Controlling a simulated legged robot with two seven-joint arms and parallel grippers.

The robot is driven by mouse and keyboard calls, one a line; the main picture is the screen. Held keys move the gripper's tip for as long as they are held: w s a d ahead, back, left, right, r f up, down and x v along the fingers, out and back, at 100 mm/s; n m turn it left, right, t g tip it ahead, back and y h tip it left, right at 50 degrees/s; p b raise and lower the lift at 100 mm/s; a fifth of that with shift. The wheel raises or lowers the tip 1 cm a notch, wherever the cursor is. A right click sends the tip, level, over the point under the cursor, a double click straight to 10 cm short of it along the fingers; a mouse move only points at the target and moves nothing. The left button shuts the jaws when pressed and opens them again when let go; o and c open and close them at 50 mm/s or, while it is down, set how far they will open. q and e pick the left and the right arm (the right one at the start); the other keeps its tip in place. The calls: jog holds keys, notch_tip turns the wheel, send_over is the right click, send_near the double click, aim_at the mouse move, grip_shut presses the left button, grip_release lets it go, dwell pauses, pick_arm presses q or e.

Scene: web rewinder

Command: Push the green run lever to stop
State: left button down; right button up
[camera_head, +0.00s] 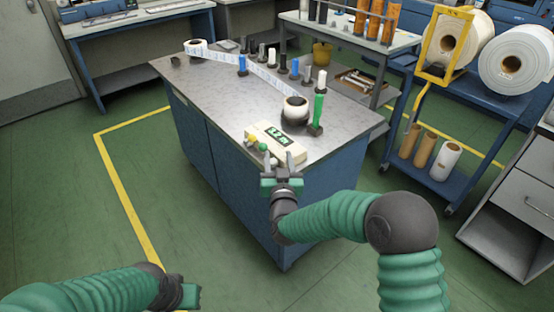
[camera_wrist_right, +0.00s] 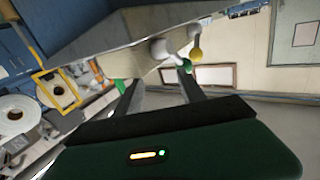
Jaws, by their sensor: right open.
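A pale control box (camera_head: 290,150) with a dark display sits on the front of the grey-topped bench. Small levers with ball knobs stick out of its left end; a green knob (camera_head: 263,147) and a yellow knob (camera_head: 252,139) show. The wrist view shows the green knob (camera_wrist_right: 186,66), a yellow knob (camera_wrist_right: 196,54) and a white knob (camera_wrist_right: 160,48), beyond the fingertips. My right gripper (camera_head: 281,161) is open and empty at the bench's front edge, close to the box and right of the green knob. My left gripper (camera_head: 189,296) is low at bottom left; its fingers are unclear.
A tall green post (camera_head: 318,108) and a white roll (camera_head: 295,109) stand behind the box. A white web (camera_head: 270,76) runs across the bench (camera_head: 215,85) past several spindles. A blue rack (camera_head: 430,178) with large rolls is at right. Green floor is free at left.

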jog(key=shift+d, duration=0.3)
jog(key=shift+c, duration=2.4)
jog(key=shift+a, duration=0.35)
jog(key=c, duration=0.5)
jog(key=shift+a, duration=0.35)
grip_shut()
pick_arm(q)
jog(key=shift+d, duration=0.25)
pick_arm(e)
jog(key=shift+d, duration=0.45)
pick_arm(q)
jog(key=shift+a, duration=0.25)
pick_arm(e)
jog(key=shift+a, duration=0.25)
pick_arm(q)
jog(key=shift+d, duration=0.1)
pick_arm(e)
jog(key=shift+d, duration=0.15)
jog(key=o, duration=1)
grip_release()
jog(key=shift+o, duration=0.2)
